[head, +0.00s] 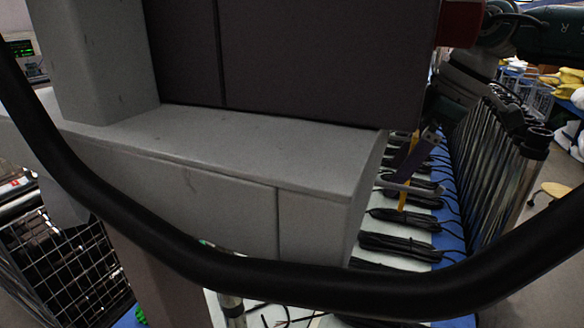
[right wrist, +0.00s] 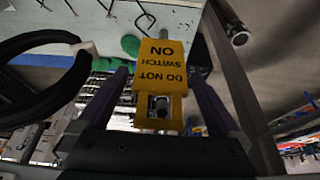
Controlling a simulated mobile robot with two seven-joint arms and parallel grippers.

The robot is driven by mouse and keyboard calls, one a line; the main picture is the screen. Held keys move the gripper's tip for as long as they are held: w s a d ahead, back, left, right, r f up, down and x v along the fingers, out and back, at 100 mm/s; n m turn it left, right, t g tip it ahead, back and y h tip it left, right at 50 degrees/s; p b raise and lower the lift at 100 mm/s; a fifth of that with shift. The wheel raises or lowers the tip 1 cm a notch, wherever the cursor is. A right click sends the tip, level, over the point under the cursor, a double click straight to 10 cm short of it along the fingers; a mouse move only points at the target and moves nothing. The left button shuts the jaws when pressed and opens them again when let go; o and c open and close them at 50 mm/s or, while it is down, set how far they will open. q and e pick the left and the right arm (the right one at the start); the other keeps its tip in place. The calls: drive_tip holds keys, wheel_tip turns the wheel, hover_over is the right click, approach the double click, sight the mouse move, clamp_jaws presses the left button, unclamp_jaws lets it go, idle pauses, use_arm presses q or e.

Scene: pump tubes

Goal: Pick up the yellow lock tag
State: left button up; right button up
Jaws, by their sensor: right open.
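The yellow lock tag (right wrist: 160,68) shows in the right wrist view, with "DO NOT SWITCH ON" upside down on it. Its lower end has a dark metallic part. In the head view only a narrow yellow strip of it (head: 403,200) shows beside my right gripper. My right gripper (head: 406,178) is open, and its purple fingers stand on either side of the tag in the right wrist view. I cannot tell whether either finger touches the tag. My left gripper is not in view.
A large grey housing (head: 230,155) fills the middle of the head view. A thick black bar (head: 250,272) curves across the front. Several coiled black cables (head: 400,220) lie on a white and blue surface at right, beside a row of metal tubes (head: 495,150). A wire basket (head: 65,255) stands at lower left.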

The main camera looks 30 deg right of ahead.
drive_tip(key=shift+r, duration=0.1)
drive_tip(key=shift+c, duration=0.2)
drive_tip(key=c, duration=1.4)
